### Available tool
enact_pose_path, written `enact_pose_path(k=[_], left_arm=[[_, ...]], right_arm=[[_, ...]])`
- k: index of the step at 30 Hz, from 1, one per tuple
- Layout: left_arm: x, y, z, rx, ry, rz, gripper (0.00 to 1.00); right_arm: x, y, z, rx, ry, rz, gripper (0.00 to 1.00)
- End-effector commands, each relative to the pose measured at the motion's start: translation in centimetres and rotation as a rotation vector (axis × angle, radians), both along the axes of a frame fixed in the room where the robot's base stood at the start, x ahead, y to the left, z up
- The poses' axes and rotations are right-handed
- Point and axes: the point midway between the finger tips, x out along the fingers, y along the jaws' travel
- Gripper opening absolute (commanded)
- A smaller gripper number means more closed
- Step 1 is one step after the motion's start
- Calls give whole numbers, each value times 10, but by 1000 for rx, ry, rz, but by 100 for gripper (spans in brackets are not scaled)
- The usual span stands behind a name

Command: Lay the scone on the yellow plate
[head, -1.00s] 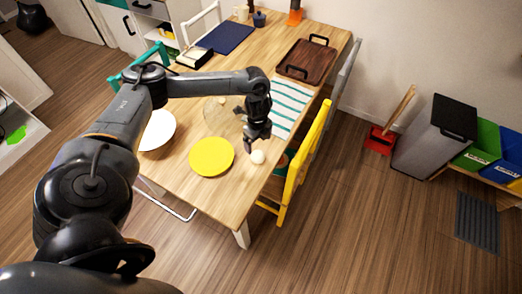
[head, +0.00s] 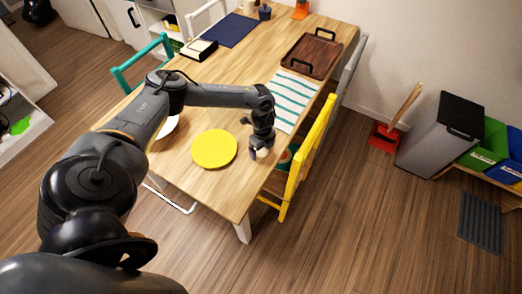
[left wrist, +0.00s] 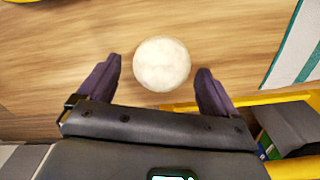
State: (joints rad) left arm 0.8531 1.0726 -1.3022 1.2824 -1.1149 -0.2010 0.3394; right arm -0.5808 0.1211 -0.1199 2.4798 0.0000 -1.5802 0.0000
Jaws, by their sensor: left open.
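The scone (left wrist: 162,64) is a pale, round thing on the wooden table. In the left wrist view it lies between and just beyond the fingertips of my left gripper (left wrist: 159,78), which is open with a gap on each side. In the head view the left gripper (head: 257,150) points down over the scone (head: 263,153), partly covering it. The yellow plate (head: 214,149) lies flat and empty on the table, to the left of the gripper. Its edge also shows at the top left of the left wrist view (left wrist: 22,1). My right gripper is not in view.
A yellow chair (head: 305,165) stands close to the table edge, right of the gripper. A striped cloth (head: 291,100), a brown tray (head: 312,55) and a blue mat (head: 229,29) lie farther back. A white plate (head: 169,126) is partly behind my left arm.

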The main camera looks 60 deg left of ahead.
Motion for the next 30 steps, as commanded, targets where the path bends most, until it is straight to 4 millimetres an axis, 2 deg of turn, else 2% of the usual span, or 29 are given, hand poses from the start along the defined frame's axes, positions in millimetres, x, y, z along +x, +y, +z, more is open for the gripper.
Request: enact_pose_path(k=[7, 18, 20, 26, 30], left_arm=[[0, 0, -1, 0, 0, 0, 91], [0, 0, -1, 0, 0, 0, 34], [0, 0, -1, 0, 0, 0, 27], [0, 0, 1, 0, 0, 1, 27], [1, 0, 11, -1, -1, 1, 27]], right_arm=[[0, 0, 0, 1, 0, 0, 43], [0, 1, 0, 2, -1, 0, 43], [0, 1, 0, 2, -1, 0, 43], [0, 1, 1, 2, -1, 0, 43], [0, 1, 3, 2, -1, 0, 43]])
